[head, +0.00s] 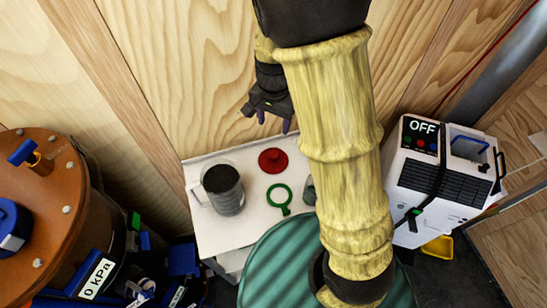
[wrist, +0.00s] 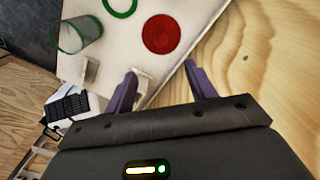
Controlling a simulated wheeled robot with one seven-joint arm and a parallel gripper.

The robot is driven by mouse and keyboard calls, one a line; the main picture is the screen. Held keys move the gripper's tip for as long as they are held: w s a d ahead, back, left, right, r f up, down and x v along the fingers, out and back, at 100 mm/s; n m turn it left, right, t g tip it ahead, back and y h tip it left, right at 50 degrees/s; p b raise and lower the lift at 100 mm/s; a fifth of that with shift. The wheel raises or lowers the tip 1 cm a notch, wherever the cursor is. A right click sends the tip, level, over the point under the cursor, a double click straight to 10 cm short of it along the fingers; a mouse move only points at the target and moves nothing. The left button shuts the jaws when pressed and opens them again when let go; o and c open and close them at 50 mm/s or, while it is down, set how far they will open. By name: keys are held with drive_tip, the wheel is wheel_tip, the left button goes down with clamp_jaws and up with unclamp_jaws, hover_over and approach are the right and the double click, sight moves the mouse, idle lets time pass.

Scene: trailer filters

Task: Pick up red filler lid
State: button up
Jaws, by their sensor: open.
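The red filler lid (head: 273,161) lies on a white tabletop in the head view, a flat red disc with a small knob in its middle. The lid also shows in the wrist view (wrist: 161,33), beyond my fingertips and a little above the gap between them. My gripper (head: 270,123) is in the air above the back edge of the white table, near the wooden wall. In the wrist view my gripper (wrist: 162,78) has its two purple fingers apart with nothing between them. The lid is apart from the fingers and fully visible.
A green ribbed drum (head: 275,265) stands in front. A brown tank (head: 70,170) is at left, a white machine marked OFF (head: 435,180) at right.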

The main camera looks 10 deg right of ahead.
hover_over(273, 154)
drive_tip(key=f, duration=1.1)
drive_tip(key=shift+s+d+f+b, duration=0.1)
drive_tip(key=shift+s+f+b, duration=0.15)
drive_tip(key=shift+f+b, duration=0.1)
drive_tip(key=shift+w+f, duration=0.1)
drive_tip(key=shift+f, duration=0.15)
drive_tip(key=shift+w+f, duration=0.15)
drive_tip(key=shift+f, duration=2.5)
drive_tip(key=c, duration=1)
drive_tip(key=shift+c, duration=0.3)
